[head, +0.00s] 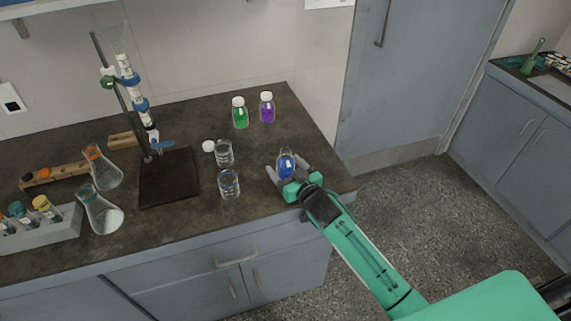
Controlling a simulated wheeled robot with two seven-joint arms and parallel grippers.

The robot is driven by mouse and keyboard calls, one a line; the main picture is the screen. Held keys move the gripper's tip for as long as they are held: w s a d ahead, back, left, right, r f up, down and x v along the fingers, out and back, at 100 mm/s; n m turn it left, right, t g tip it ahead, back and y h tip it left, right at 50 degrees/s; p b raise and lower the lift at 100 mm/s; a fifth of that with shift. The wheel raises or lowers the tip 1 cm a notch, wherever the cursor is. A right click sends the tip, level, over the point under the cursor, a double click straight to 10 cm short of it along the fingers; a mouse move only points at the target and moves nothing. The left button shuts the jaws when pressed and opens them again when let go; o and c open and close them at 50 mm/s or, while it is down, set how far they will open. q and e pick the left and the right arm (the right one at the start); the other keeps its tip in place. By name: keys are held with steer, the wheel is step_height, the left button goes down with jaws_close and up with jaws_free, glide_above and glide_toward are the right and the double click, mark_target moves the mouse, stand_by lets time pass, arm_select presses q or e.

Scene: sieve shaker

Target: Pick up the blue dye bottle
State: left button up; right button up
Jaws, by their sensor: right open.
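The blue dye bottle (286,163) stands upright near the right end of the dark bench top (303,125). It is a small clear container with blue contents and no cap visible on it. My right gripper (287,172) reaches in from the lower right. Its jaws are open, with one finger on the left and one on the right of the bottle. The bottle's lower part is hidden by the gripper, and I cannot tell whether the fingers touch it. My left gripper is not in view.
Two glass beakers (229,185) stand left of the bottle, with a white cap (208,146) nearby. Green (240,115) and purple (267,109) capped bottles stand behind. A burette stand (168,180), flasks (100,212) and a tube rack (50,229) fill the left.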

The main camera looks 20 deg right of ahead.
steer(key=shift+w, duration=0.2)
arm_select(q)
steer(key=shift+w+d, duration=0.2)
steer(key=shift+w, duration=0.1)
arm_select(e)
steer(key=c, duration=1.2)
arm_select(q)
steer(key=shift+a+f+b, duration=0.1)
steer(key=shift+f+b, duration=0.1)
steer(key=shift+b, duration=0.1)
arm_select(e)
steer(key=shift+r, duration=0.2)
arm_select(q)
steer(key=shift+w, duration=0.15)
arm_select(e)
steer(key=shift+s+r, duration=0.1)
